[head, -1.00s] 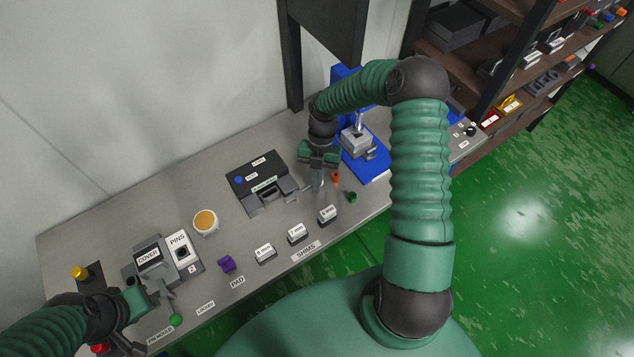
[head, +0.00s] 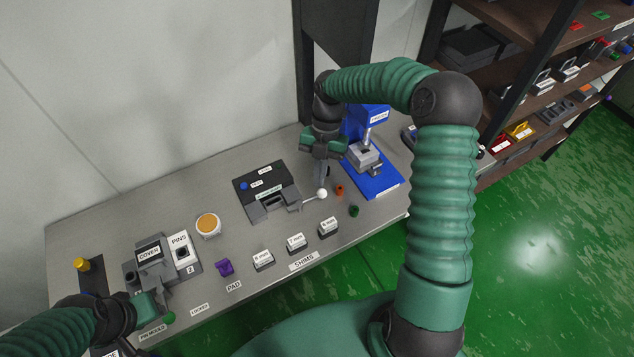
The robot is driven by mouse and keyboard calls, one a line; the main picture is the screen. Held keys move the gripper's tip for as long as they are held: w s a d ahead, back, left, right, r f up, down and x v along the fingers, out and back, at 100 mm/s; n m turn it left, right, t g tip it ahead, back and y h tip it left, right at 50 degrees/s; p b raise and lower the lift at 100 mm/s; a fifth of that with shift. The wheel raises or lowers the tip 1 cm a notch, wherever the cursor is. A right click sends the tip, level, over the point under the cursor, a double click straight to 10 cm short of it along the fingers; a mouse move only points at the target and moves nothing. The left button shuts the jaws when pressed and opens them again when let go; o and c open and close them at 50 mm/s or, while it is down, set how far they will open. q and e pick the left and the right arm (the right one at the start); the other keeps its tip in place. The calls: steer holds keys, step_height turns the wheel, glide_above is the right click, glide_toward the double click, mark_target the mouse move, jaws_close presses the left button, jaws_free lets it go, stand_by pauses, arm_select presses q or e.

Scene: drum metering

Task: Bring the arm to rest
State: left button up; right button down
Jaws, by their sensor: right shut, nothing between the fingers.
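My right gripper (head: 319,182) is above the bench, between the black device and the blue press (head: 372,180). Its fingers are shut and empty, pointing down close to a white ball knob (head: 321,194). The knob is on a lever from the black device (head: 266,191); I cannot tell whether the fingers touch it. My left arm comes in at the lower left, with the left gripper (head: 150,318) near the pin fixture (head: 160,260) and a green ball (head: 169,318). Whether the left fingers are open cannot be made out.
Several white shim blocks (head: 296,243) stand along the front edge. A purple pad (head: 224,267), an orange-topped cup (head: 208,224), and small orange (head: 340,190) and green (head: 354,211) pieces are on the bench (head: 110,222). A shelf (head: 540,95) stands at the right.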

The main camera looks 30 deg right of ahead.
arm_select(q)
steer(key=shift+d+f+b, duration=0.55)
steer(key=shift+b, duration=0.05)
arm_select(e)
steer(key=s+a+m+t+h, duration=0.1)
steer(key=s+a+m, duration=0.3)
steer(key=m, duration=0.9)
steer(key=s+a+r+m+t+h, duration=0.1)
steer(key=s+a+m+t+h, duration=0.1)
steer(key=s+m, duration=0.6)
steer(key=a+m+t, duration=0.1)
steer(key=m+t, duration=0.1)
steer(key=m, duration=0.3)
steer(key=shift+a+r, duration=0.3)
steer(key=shift+a, duration=0.05)
arm_select(q)
steer(key=shift+w+a, duration=0.1)
steer(key=shift+w, duration=0.1)
arm_select(e)
steer(key=shift+w+a, duration=0.1)
arm_select(q)
steer(key=shift+s+a, duration=0.1)
steer(key=shift+a, duration=0.15)
arm_select(e)
steer(key=shift+a, duration=0.2)
arm_select(q)
steer(key=shift+d, duration=0.2)
arm_select(e)
steer(key=shift+d, duration=0.15)
